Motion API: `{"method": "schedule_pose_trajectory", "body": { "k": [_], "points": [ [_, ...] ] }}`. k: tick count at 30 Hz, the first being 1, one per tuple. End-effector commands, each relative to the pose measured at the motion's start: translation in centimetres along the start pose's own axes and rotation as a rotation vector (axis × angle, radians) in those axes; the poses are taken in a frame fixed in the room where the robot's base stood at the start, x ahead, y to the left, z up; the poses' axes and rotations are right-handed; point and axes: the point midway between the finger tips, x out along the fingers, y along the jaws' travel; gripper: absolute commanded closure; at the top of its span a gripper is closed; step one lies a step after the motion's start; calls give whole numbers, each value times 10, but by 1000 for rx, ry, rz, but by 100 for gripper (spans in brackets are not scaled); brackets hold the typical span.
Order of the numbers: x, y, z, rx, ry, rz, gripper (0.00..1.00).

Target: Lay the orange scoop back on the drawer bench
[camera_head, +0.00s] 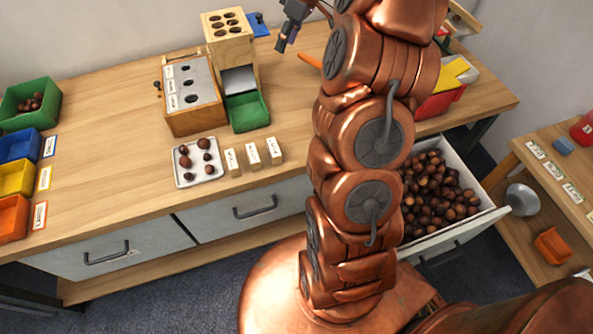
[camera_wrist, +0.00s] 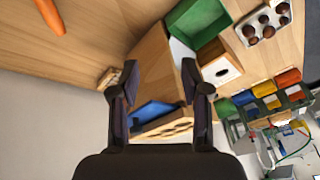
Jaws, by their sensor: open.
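An orange handle-like piece (camera_head: 308,61), which looks like part of the orange scoop, lies on the wooden drawer bench (camera_head: 105,165) near its back. My arm hides the rest of it in the head view. In the wrist view the orange piece (camera_wrist: 48,15) shows at the top left, cut off by the frame edge and apart from my fingers. My gripper (camera_head: 288,40) is above the back of the bench, left of the orange piece. In the wrist view my gripper (camera_wrist: 160,82) has its fingers apart with nothing held between them.
A wooden sorting box (camera_head: 192,118) with a green tray (camera_head: 248,112) stands left of my arm. A white tray of chestnuts (camera_head: 186,182) lies in front. An open drawer (camera_head: 481,222) full of chestnuts juts out at right. Colored bins line the left end.

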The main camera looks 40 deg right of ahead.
Motion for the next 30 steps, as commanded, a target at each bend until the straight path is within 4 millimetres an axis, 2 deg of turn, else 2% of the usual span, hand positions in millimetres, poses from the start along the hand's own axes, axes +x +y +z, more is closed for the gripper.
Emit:
{"method": "schedule_pose_trajectory", "body": {
  "k": [1, 7, 14, 21, 26, 30],
  "points": [
    [-1, -24, -6, -1, -15, -13, 53],
    [-5, -104, -11, 36, -77, -41, 53],
    [-7, -189, 7, 90, -165, -46, 53],
    [-9, -263, 47, 166, -258, -18, 53],
    [-10, -302, 82, 227, -313, 21, 53],
    [-10, -331, 118, 288, -358, 62, 53]
  ]
}}
